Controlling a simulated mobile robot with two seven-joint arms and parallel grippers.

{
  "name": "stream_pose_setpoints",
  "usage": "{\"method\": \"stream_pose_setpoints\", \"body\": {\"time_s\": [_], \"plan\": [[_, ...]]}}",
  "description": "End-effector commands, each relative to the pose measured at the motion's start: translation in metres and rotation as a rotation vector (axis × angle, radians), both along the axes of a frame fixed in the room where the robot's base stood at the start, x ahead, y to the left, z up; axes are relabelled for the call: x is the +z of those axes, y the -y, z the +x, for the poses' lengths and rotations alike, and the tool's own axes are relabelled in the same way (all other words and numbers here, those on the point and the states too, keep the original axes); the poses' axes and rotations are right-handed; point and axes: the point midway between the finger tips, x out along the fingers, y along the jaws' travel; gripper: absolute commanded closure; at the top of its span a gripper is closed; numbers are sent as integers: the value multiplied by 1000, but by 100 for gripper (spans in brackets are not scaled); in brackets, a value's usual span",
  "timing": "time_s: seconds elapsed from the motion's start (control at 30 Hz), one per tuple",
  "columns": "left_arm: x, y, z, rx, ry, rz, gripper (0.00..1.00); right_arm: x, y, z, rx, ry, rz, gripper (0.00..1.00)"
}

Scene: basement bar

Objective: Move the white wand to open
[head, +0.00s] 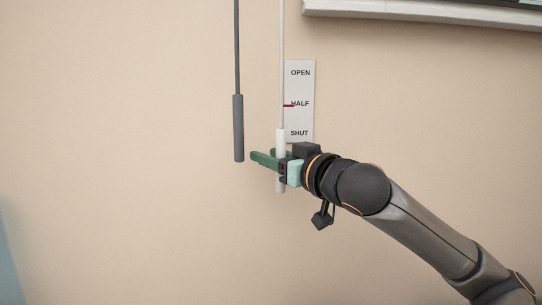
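The white wand (281,142) hangs upright on a thin white rod in front of the wall. A small red pointer (288,106) beside the rod lines up with HALF on the label plate (300,88), which reads OPEN, HALF and SHUT from top to bottom. My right gripper (268,157) reaches in from the right at the wand's thick handle. Its green fingers point left and extend past the handle, one nearer and one farther. Whether they press on the handle is unclear. The handle's lower end shows below the gripper. My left gripper is out of view.
A dark grey wand (238,128) hangs on its own rod just left of the white one, close to my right fingertips. A white-framed edge (430,12) juts along the top right. The beige wall (110,140) at left is clear.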

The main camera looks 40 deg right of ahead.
Motion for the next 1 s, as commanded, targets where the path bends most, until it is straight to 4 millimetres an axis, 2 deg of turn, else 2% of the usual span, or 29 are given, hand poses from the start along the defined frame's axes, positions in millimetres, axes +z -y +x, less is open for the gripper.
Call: {"method": "stream_pose_setpoints", "body": {"time_s": [0.03, 0.37, 1.0], "plan": [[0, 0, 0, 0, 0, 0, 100, 0, 0, 0, 0, 0, 0, 62], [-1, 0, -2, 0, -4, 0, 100, 0, 0, 0, 0, -1, 0, 100], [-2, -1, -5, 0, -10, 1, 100, 0, 0, 0, 1, -1, 0, 100]]}}
